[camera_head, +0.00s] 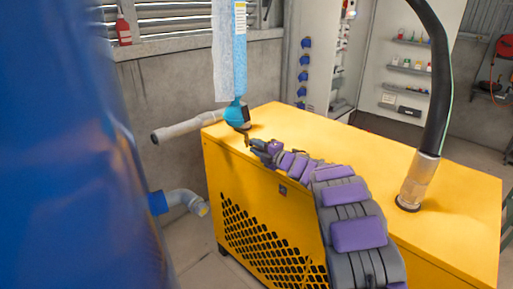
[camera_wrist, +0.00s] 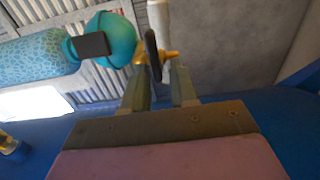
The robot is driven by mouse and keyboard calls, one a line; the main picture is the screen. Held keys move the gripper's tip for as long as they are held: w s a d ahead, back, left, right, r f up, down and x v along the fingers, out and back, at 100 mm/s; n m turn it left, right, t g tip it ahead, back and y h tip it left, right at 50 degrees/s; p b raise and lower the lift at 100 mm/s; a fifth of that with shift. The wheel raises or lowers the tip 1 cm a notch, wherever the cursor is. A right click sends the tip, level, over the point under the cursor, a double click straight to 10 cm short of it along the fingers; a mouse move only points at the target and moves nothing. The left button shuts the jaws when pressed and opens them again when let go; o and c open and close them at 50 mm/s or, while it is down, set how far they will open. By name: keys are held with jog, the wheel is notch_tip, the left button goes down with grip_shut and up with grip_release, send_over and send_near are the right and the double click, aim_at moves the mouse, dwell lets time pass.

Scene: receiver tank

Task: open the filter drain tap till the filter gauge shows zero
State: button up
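The filter is a light-blue patterned cylinder with a teal bowl (camera_head: 236,113); it hangs above the yellow cabinet's far left corner. In the wrist view, the teal bowl (camera_wrist: 112,38) has a dark block on its side; I cannot tell whether this is the gauge, and no dial face shows. The brass drain tap (camera_wrist: 171,54) with a dark lever (camera_wrist: 152,52) sits at the bowl's end. My gripper (camera_head: 251,144) is right by the tap. In the wrist view, my gripper (camera_wrist: 159,76) has its fingers apart, with the lever near their tips; contact is unclear.
The yellow cabinet (camera_head: 310,150) lies under my arm. A thick black hose (camera_head: 438,90) rises from its right side. A large blue tank (camera_head: 60,150) fills the left. A grey pipe (camera_head: 185,127) sticks out beside the cabinet's far left corner. Shelves stand behind.

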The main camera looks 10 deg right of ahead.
jog(key=shift+o, duration=0.7)
jog(key=shift+d, duration=0.1)
jog(key=p+v, duration=0.2)
jog(key=v, duration=1.5)
jog(key=shift+s, duration=0.15)
jog(key=shift+r, duration=0.15)
